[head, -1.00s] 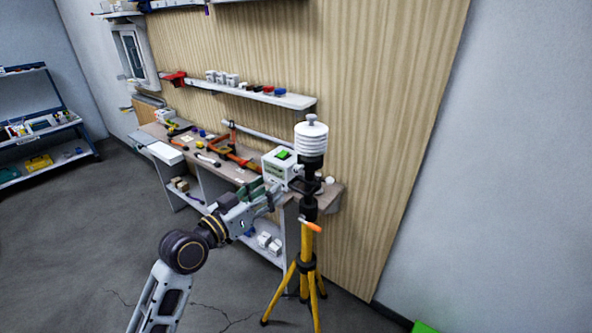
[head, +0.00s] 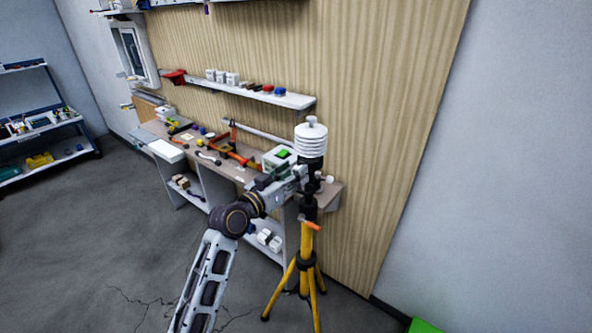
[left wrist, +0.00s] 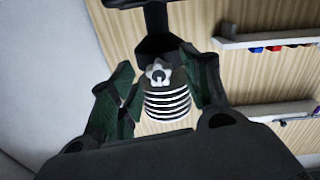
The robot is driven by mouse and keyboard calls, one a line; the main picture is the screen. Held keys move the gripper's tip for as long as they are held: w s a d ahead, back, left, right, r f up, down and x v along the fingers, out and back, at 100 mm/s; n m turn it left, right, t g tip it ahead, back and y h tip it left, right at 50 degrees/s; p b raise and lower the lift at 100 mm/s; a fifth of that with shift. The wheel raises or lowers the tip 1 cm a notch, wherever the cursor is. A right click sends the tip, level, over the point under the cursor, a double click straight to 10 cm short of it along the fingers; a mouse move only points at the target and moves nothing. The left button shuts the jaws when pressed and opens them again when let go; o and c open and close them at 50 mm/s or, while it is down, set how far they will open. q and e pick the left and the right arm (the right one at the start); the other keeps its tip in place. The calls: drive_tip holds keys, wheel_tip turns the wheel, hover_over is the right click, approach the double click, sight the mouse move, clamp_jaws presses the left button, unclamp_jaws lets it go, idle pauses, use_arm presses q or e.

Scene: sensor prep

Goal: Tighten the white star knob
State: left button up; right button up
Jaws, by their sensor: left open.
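The white star knob (left wrist: 157,73) shows in the left wrist view, in front of a black mount (left wrist: 160,46) and beside a white ribbed sensor shield (left wrist: 166,104). My left gripper (left wrist: 157,64) is open, with one dark green finger on each side of the knob. I cannot tell whether either finger touches it. In the head view, my left gripper (head: 301,179) is at the head of a yellow tripod (head: 306,262), just below the upright shield (head: 311,140). The knob cannot be made out surely there. My right gripper is not in view.
A box with a green top (head: 279,158) stands on the workbench (head: 333,190) close behind my left gripper. Orange tools lie further left on the bench. A wall shelf (head: 290,100) runs above. The floor around the tripod is mostly clear.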

use_arm(q)
drive_tip(key=shift+x, duration=0.9)
drive_tip(key=c, duration=1.1)
drive_tip(key=shift+o, duration=0.2)
